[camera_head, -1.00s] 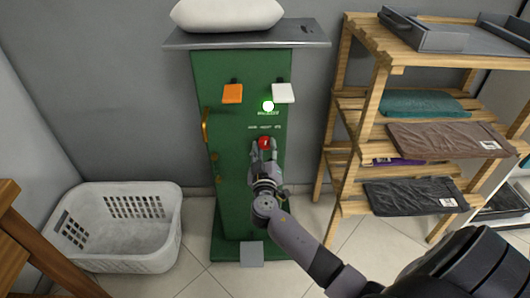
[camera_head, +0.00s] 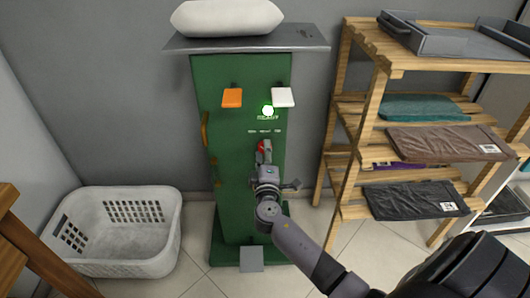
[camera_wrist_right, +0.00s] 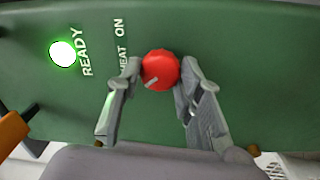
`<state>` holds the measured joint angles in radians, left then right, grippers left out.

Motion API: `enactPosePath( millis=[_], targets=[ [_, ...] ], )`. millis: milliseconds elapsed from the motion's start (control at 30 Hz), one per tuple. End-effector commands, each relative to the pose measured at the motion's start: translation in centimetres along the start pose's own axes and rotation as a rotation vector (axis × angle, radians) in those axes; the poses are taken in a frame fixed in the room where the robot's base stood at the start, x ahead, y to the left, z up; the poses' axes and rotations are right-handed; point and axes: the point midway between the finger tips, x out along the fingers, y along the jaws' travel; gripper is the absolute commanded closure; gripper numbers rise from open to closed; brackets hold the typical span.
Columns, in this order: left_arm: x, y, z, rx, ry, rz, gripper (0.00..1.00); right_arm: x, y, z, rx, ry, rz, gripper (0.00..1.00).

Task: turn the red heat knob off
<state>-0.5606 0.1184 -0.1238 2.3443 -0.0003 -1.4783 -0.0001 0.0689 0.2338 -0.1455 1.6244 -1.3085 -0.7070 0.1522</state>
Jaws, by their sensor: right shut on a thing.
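The red heat knob (camera_head: 261,146) is on the front of the green machine (camera_head: 232,150), below its lit green lamp (camera_head: 267,110). My right gripper (camera_head: 264,152) is at the knob and hides part of it. In the right wrist view, the red knob (camera_wrist_right: 160,70) sits between the two fingertips of my right gripper (camera_wrist_right: 161,73), which is shut on it. The knob's white mark points to the lower left in that picture. The words "READY" and "HEAT ON" show beside it; other lettering is hidden or too small to read. My left gripper is not in view.
An orange paddle (camera_head: 232,97) and a white paddle (camera_head: 283,97) stick out above the knob. A grey pedal (camera_head: 252,257) is at the base. A white basket (camera_head: 70,262) stands at left, a wooden shelf (camera_head: 352,130) with folded cloths at right.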

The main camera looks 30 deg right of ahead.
Motion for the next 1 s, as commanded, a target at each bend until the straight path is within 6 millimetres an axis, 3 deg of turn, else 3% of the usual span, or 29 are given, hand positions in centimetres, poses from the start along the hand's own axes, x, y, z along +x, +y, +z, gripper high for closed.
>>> enactPosePath(
  millis=[733, 767, 1000],
  targets=[
    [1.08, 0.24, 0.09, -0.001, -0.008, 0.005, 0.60, -0.03, -0.10, 0.02, -0.085, 0.005, -0.002, 0.94],
    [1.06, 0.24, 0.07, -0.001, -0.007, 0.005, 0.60, -0.03, -0.10, 0.02, -0.085, 0.005, -0.002, 0.65],
    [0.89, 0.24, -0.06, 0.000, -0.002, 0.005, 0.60, -0.02, -0.06, 0.03, -0.084, 0.005, -0.001, 0.49]
  ],
)
